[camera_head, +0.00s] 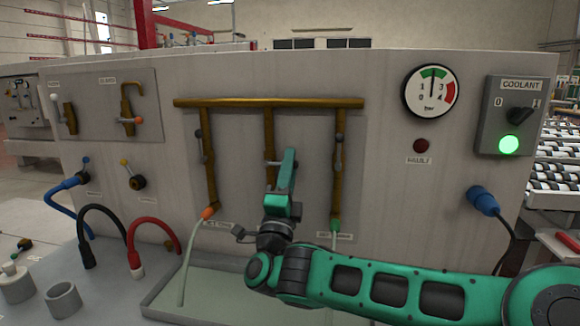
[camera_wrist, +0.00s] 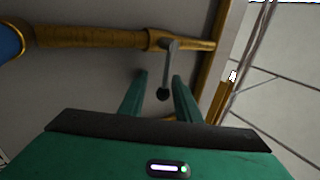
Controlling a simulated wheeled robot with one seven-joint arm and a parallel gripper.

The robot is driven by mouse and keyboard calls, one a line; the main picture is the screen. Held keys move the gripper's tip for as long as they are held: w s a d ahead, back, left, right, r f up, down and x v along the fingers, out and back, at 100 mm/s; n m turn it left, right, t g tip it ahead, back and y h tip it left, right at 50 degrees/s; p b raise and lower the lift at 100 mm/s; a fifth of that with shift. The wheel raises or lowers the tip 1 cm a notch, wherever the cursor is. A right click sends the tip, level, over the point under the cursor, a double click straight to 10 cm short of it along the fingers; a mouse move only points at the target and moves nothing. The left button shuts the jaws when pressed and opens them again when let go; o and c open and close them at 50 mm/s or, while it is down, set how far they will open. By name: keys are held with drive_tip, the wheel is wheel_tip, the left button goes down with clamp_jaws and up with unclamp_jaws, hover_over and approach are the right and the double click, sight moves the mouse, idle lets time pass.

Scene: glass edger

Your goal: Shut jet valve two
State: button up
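Three brass pipes hang from a brass header (camera_head: 270,103) on the grey panel; the middle pipe (camera_head: 268,135) is behind my gripper. Its small grey valve lever (camera_head: 273,163) sticks out sideways in the head view. In the wrist view the lever (camera_wrist: 166,68) stands across the pipe (camera_wrist: 90,38), with a dark knob (camera_wrist: 163,94) at its end. My gripper (camera_wrist: 158,77) is open, and the knob appears between its two green fingers; contact cannot be told. A blue nozzle (camera_wrist: 10,40) ends this pipe. The middle label is hidden by my arm.
The left pipe (camera_head: 208,170) has an orange nozzle and the right pipe (camera_head: 338,175) a green one, each with a valve. A tray (camera_head: 215,285) lies below. A pressure gauge (camera_head: 431,91), dark red fault lamp (camera_head: 421,146) and coolant box (camera_head: 515,115) with lit green lamp are right.

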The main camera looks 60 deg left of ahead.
drive_tip(key=shift+s+r, duration=0.1)
drive_tip(key=shift+r, duration=0.2)
drive_tip(key=shift+s+f, duration=0.1)
drive_tip(key=shift+s, duration=0.05)
drive_tip(key=v, duration=1)
drive_tip(key=shift+d+f, duration=0.25)
drive_tip(key=shift+f, duration=0.15)
